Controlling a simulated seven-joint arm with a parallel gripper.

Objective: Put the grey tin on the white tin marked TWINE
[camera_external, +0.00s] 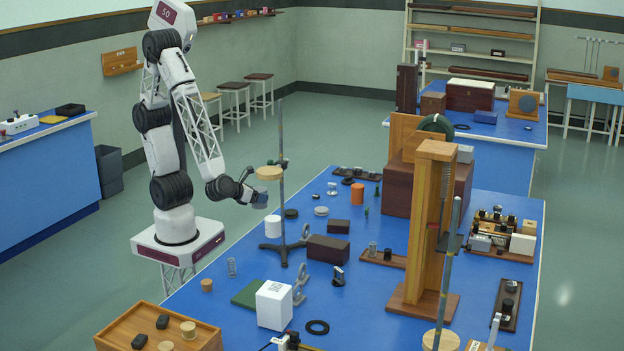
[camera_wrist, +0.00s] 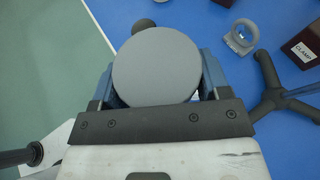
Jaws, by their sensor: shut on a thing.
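My gripper (camera_external: 258,196) is shut on the grey tin (camera_wrist: 155,65), which shows as a round grey top between the fingers in the wrist view. In the external view the grey tin (camera_external: 260,202) is small and partly covered by the fingers. It is held in the air near the left edge of the blue bench. A plain white tin (camera_external: 273,227) stands upright on the bench, just below and slightly right of the held tin, apart from it. No TWINE lettering is readable on it. In the wrist view the white tin is not clearly visible; the held tin covers much of the middle.
A retort stand (camera_external: 282,180) with a tripod foot (camera_wrist: 275,90) rises close to the right of my gripper, with a wooden disc (camera_external: 268,173) clamped on it. A box marked CLAMP (camera_wrist: 305,45) and a grey ring-shaped piece (camera_wrist: 241,37) lie beyond the foot.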

